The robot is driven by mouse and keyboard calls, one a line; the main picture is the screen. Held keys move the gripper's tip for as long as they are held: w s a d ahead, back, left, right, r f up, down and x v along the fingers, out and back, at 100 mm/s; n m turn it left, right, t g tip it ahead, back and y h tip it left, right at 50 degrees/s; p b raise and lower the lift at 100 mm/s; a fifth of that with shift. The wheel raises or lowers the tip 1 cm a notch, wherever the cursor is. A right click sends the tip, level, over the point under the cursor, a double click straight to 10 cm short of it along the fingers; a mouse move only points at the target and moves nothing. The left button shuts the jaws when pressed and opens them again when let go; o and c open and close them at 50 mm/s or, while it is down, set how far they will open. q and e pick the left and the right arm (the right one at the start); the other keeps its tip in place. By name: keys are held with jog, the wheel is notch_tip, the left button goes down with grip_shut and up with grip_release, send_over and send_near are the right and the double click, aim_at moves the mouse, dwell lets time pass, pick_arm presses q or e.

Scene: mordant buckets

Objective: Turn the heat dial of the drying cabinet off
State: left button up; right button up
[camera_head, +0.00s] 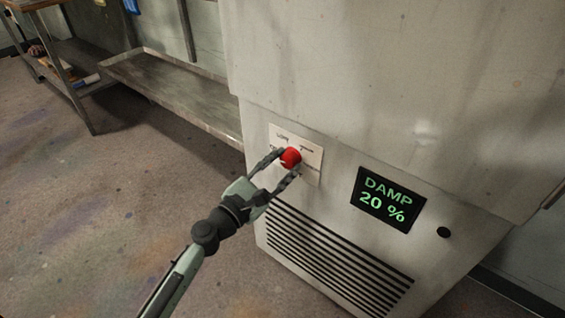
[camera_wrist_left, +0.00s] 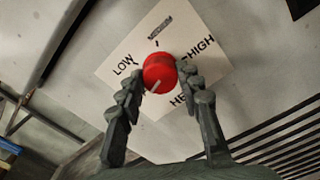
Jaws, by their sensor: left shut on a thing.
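The drying cabinet (camera_head: 360,90) is a large grey metal box. Its heat dial is a red round knob (camera_head: 290,157) on a white label plate (camera_head: 312,160) on the front. In the left wrist view the red dial (camera_wrist_left: 160,72) has a pale pointer mark toward its lower left. The label plate (camera_wrist_left: 205,50) there reads LOW at left and HIGH at right, with a smaller word at the top. My left gripper (camera_head: 287,163) is shut on the dial, one finger on each side. The right gripper is not in view.
A dark display (camera_head: 390,199) reading DAMP 20 % sits right of the dial, with a black round spot (camera_head: 444,232) beside it. Vent slots (camera_head: 325,262) lie below. A metal shelf (camera_head: 175,88) stands left of the cabinet. The floor (camera_head: 110,210) at left is clear.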

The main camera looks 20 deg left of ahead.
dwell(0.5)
pick_arm(q)
jog(key=o, duration=1.2)
jog(key=shift+c, duration=0.2)
jog(key=shift+s+a, duration=0.15)
jog(key=shift+s, duration=0.25)
jog(key=v, duration=1.1)
